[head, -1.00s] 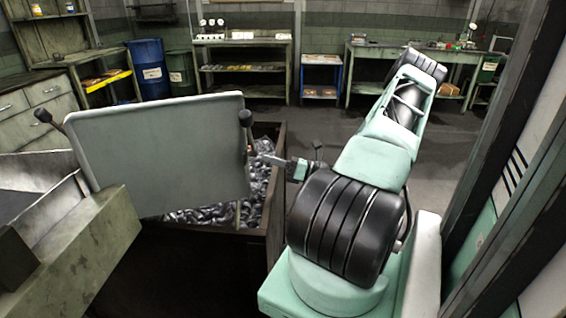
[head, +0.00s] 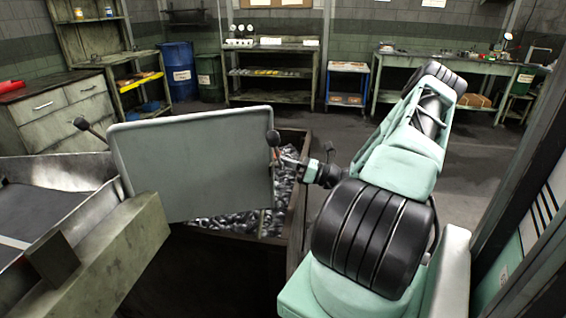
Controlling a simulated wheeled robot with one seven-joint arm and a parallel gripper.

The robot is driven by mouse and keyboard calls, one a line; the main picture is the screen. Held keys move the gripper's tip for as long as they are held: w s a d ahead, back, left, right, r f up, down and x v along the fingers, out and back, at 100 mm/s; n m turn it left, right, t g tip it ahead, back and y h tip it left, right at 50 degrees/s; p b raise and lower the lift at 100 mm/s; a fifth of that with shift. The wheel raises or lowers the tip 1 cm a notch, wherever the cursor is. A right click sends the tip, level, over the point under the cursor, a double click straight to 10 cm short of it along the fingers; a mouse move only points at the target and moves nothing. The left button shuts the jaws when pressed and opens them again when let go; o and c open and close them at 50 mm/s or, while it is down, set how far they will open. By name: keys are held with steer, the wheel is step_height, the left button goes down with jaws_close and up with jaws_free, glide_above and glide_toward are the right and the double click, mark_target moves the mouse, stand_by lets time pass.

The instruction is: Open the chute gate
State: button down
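The chute gate (head: 190,165) is a flat grey panel standing across the end of the metal chute (head: 70,205), left of centre in the head view. A dark-knobbed handle (head: 273,139) stands at its right edge, and another knobbed lever (head: 80,124) sticks out at its upper left. My gripper (head: 284,160) is at the gate's right edge, close by the handle and just below its knob. The fingers are small and partly lost against the handle, so I cannot tell whether they are open, shut or touching it.
A dark bin (head: 300,205) full of metal bolts (head: 240,222) stands behind and below the gate. A thick beam (head: 115,255) runs along the chute's near side. A dark post (head: 520,170) rises at the right. Benches and a blue drum (head: 178,72) line the back wall; the floor between is clear.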

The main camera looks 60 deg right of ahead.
steer(key=shift+d+r+n, duration=0.1)
steer(key=shift+r+n, duration=0.2)
steer(key=b+v, duration=0.2)
steer(key=v, duration=1.5)
steer(key=shift+f+b, duration=0.15)
steer(key=shift+b, duration=0.2)
steer(key=shift+s+d, duration=0.15)
